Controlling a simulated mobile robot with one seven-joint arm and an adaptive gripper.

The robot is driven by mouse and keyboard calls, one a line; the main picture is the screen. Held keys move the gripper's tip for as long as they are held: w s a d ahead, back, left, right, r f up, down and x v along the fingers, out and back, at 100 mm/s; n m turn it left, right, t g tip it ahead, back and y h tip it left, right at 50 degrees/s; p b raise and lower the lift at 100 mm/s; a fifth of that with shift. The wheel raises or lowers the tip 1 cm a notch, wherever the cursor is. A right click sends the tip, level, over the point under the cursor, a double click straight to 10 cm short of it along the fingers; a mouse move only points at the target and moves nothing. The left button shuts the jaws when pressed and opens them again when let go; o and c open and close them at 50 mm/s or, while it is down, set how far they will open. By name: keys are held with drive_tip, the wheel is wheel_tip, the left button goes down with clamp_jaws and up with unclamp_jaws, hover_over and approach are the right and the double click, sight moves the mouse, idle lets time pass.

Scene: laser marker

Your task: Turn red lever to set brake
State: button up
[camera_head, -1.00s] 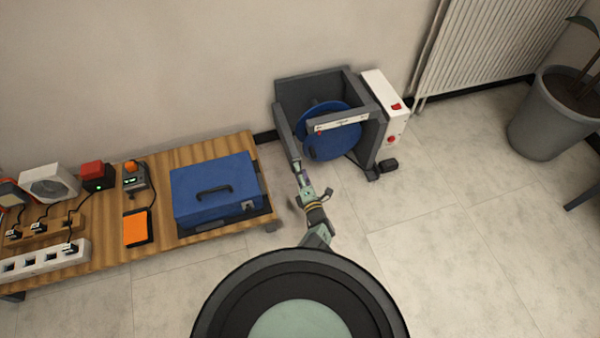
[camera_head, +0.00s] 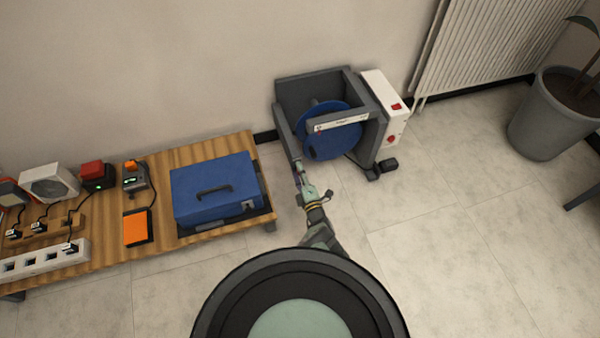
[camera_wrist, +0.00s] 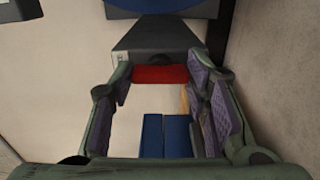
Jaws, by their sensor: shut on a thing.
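The red lever (camera_wrist: 160,75) shows in the wrist view as a short red bar in front of a dark grey housing (camera_wrist: 155,45). My gripper (camera_wrist: 160,82) has its purple-padded fingers at the two ends of the bar and is shut on it. In the head view my gripper (camera_head: 298,172) is at the lower left front of the grey reel stand (camera_head: 285,128), which holds a blue reel (camera_head: 330,145). I cannot make out the lever there.
A low wooden table (camera_head: 190,250) at left carries a blue case (camera_head: 215,190) and several small devices, close to my arm. A white box (camera_head: 383,95) with red controls is on the stand's right side. A plant pot (camera_head: 553,115) stands far right.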

drive_tip(key=o, duration=1.2)
drive_tip(key=shift+c, duration=0.2)
